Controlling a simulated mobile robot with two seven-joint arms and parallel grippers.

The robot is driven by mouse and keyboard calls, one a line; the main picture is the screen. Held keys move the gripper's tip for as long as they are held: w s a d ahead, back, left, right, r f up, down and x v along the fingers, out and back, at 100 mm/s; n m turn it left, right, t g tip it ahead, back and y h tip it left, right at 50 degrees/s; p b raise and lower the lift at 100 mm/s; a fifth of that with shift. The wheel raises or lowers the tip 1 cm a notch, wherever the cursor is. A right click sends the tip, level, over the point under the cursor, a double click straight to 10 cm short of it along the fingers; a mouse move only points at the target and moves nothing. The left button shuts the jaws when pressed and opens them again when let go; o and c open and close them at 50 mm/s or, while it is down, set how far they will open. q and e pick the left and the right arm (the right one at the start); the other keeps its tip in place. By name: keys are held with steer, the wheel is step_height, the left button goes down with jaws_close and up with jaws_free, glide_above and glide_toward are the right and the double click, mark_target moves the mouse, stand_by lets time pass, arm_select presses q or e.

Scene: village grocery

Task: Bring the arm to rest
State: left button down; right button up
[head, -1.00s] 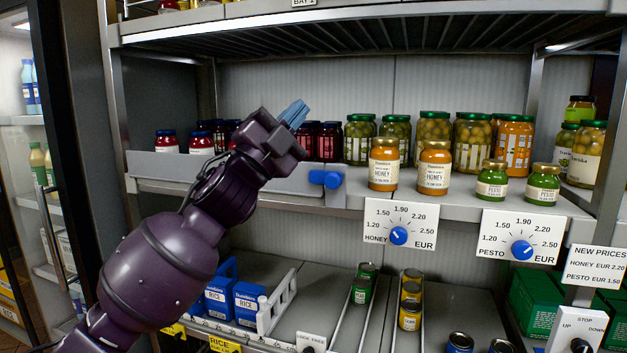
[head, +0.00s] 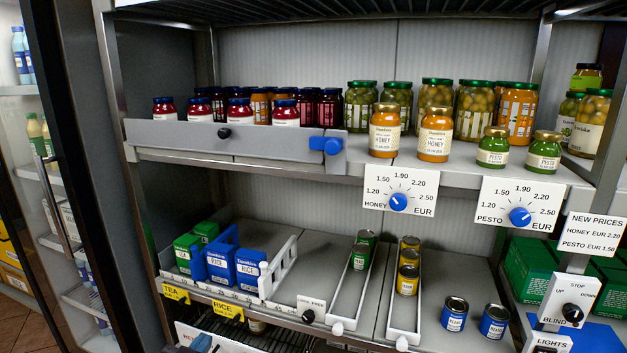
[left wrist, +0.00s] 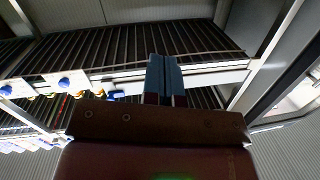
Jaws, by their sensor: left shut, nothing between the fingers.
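My left gripper (left wrist: 165,78) shows in the left wrist view with its blue fingers together and nothing between them. In the head view only a small bluish part of the left gripper (head: 199,343) shows at the bottom edge, below the rice label. The rest of the left arm is out of the head view. My right gripper is in neither view.
The upper shelf holds honey jars (head: 385,131), pesto jars (head: 493,147) and a blue latch (head: 326,145) on a grey front rail. Below stand rice boxes (head: 221,262), cans (head: 408,266) in narrow lanes and blue cans (head: 455,313). Price dials (head: 398,202) hang between.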

arm_select(q)
steer(key=s+a+f+n+g+y, duration=0.1)
steer(key=s+a+f+g, duration=0.1)
steer(key=s+f, duration=0.7)
steer(key=s+a+f+n+g+y, duration=0.2)
steer(key=s+a+f+g, duration=0.1)
steer(key=s+f, duration=0.7)
steer(key=s+a, duration=0.1)
steer(key=s, duration=0.3)
steer(key=shift+a+f, duration=0.15)
steer(key=shift+a, duration=0.1)
